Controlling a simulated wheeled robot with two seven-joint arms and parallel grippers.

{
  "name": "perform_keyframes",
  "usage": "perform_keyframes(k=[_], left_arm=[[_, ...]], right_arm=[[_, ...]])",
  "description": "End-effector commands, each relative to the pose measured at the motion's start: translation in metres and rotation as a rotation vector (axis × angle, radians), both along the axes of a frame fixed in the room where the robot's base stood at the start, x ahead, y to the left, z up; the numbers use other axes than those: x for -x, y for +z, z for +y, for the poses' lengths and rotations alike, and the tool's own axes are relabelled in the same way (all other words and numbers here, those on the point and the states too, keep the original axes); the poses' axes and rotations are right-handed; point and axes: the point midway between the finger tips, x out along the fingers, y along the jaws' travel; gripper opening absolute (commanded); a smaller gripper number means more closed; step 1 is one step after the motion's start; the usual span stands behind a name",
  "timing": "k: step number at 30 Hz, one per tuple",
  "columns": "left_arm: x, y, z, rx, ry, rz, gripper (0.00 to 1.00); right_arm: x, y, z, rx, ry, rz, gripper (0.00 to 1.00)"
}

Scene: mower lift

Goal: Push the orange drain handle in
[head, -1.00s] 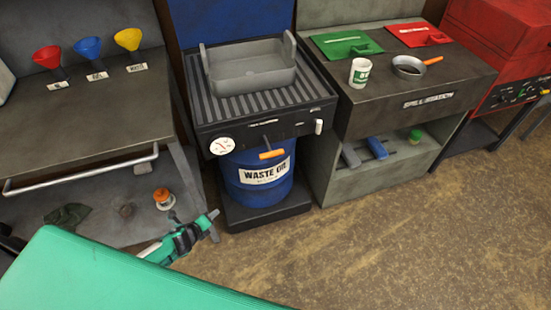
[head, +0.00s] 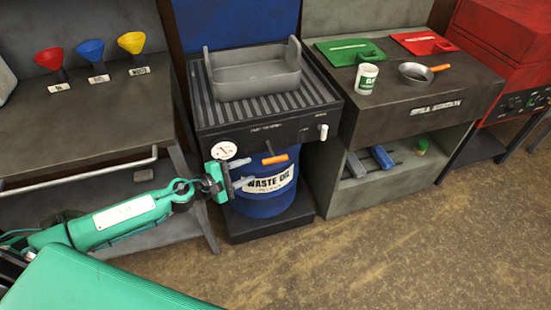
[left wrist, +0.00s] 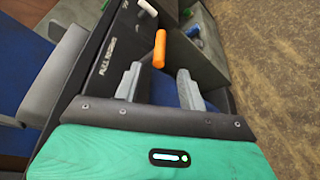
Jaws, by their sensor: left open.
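The orange drain handle (head: 275,159) sticks out from the front of the black drain station (head: 262,133), above the blue waste oil drum (head: 262,205). In the left wrist view the handle (left wrist: 159,48) stands beyond my fingertips, roughly between them, and apart from them. My left gripper (head: 242,172) is open and empty, just left of the handle in front of the station, near the round gauge (head: 224,150). Its two grey fingers (left wrist: 158,83) show spread in the left wrist view. My right gripper is not in view.
A white handle (head: 323,131) sits on the same front panel to the right. A grey pan (head: 253,73) rests on the ribbed top. A bench with funnels (head: 89,50) stands left, a spill station (head: 437,105) right. The floor in front is clear.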

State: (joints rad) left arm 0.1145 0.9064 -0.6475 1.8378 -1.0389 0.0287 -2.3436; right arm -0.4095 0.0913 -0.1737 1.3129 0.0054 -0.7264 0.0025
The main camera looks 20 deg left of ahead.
Motion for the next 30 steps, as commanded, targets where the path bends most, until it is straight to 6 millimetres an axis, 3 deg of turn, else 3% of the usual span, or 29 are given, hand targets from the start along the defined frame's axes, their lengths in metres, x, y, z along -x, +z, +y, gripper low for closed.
perform_keyframes(k=[9, 18, 30], left_arm=[[-0.044, -0.009, -0.033, 0.004, 0.002, 0.000, 0.41], [-0.080, -0.021, -0.060, 0.003, 0.001, 0.002, 0.41], [-0.091, -0.025, -0.068, 0.002, 0.001, 0.003, 0.41]], right_arm=[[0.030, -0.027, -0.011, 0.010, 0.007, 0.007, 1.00], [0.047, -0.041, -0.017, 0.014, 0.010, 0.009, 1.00], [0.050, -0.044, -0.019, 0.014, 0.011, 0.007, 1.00]])
